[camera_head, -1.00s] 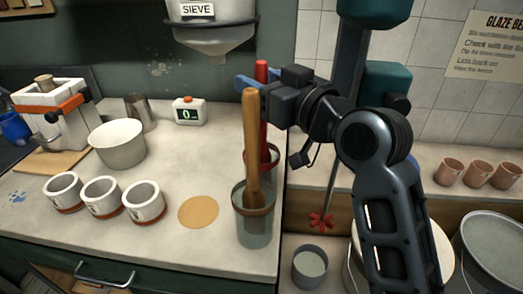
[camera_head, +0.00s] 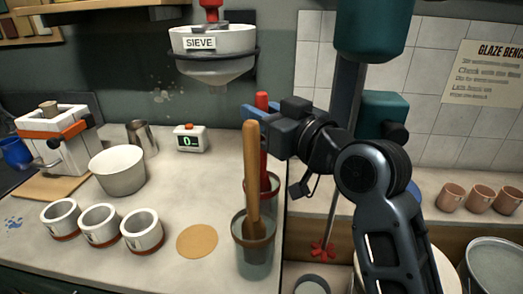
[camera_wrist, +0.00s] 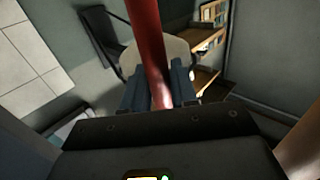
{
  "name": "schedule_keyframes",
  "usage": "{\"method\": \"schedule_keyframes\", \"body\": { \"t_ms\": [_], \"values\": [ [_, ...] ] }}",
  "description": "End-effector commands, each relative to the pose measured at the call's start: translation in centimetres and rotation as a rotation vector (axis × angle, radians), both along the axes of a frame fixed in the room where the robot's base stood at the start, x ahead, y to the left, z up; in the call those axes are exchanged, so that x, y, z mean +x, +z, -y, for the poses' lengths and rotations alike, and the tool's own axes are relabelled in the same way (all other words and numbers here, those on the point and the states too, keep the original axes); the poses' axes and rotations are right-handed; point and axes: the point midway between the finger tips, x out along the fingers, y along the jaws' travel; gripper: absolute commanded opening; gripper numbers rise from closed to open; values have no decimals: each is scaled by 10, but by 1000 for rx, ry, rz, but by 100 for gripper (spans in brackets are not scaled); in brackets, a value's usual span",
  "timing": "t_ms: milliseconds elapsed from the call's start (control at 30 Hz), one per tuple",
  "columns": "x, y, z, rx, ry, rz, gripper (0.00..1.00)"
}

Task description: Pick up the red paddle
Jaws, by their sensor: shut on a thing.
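The red paddle (camera_head: 262,97) stands upright in a reddish-rimmed pot (camera_head: 271,181) near the counter's right edge. My gripper (camera_head: 262,113) is shut on its red handle, a little below the top. In the wrist view the handle (camera_wrist: 150,45) runs between the fingers of my gripper (camera_wrist: 158,92). A wooden paddle (camera_head: 252,170) in a nearer jar (camera_head: 255,262) hides much of the red paddle's lower part. The paddle's lower end is not visible.
A sieve hopper (camera_head: 212,55) hangs above and behind. Several white cups (camera_head: 142,230), a white bowl (camera_head: 118,170) and a timer (camera_head: 190,138) are on the counter (camera_head: 185,195). A red-headed mixer (camera_head: 322,251) and terracotta cups (camera_head: 480,198) are to the right.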

Motion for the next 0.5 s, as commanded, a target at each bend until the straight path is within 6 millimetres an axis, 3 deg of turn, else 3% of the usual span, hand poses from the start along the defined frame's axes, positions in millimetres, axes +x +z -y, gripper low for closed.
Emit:
{"method": "schedule_keyframes", "body": {
  "t_ms": [267, 500],
  "values": [
    [0, 18, 0, 1, 1, 4, 0],
    [0, 63, -1, 0, 2, 8, 0]
  ]
}}
